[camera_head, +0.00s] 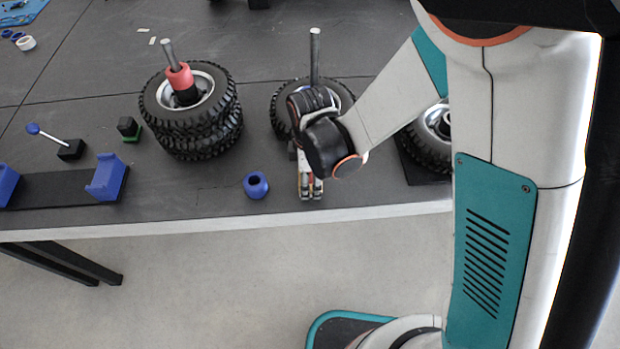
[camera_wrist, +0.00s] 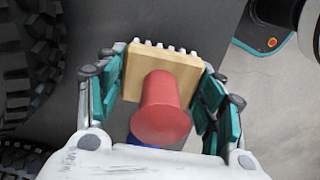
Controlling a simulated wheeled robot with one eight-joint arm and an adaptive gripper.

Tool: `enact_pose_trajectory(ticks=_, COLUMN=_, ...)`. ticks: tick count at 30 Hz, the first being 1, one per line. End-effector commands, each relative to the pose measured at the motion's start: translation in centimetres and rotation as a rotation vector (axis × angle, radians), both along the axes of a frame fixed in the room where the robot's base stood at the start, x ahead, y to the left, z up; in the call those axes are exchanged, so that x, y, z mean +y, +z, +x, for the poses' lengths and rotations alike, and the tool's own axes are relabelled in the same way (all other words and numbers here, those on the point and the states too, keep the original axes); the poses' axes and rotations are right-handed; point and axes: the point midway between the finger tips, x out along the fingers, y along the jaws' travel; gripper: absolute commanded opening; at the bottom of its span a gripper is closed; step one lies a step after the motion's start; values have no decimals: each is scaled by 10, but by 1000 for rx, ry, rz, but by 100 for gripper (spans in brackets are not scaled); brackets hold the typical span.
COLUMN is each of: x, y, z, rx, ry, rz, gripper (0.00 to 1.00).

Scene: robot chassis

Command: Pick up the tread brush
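The tread brush (camera_wrist: 158,98) shows in the wrist view, with a red round handle toward the camera, a square wooden block and a row of white bristles on the block's far edge. My gripper (camera_wrist: 162,84) has its teal-padded fingers on both sides of the wooden block, with the pads at or very near its edges. I cannot tell whether they press on it. In the head view my gripper (camera_head: 311,190) points down near the table's front edge. The brush cannot be made out there, behind my wrist and fingers.
A blue ring-shaped part (camera_head: 256,184) lies left of my gripper and peeks out below the handle in the wrist view. Stacked tyres (camera_head: 196,137) stand left, another tyre (camera_head: 283,112) behind my wrist, and one (camera_head: 427,150) right. A blue-ended holder (camera_head: 107,178) sits far left.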

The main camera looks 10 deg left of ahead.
Motion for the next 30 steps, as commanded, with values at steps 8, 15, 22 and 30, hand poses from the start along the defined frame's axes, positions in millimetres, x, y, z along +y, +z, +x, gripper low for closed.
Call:
enact_pose_trajectory(ticks=8, x=0, y=0, z=0, rx=0, ry=0, rz=0, gripper=34)
enact_pose_trajectory(ticks=15, x=0, y=7, z=0, rx=0, ry=0, rz=0, gripper=34)
enact_pose_trajectory(ticks=22, x=0, y=35, z=0, rx=0, ry=0, rz=0, gripper=34)
enact_pose_trajectory(ticks=30, x=0, y=98, z=0, rx=0, ry=0, rz=0, gripper=34)
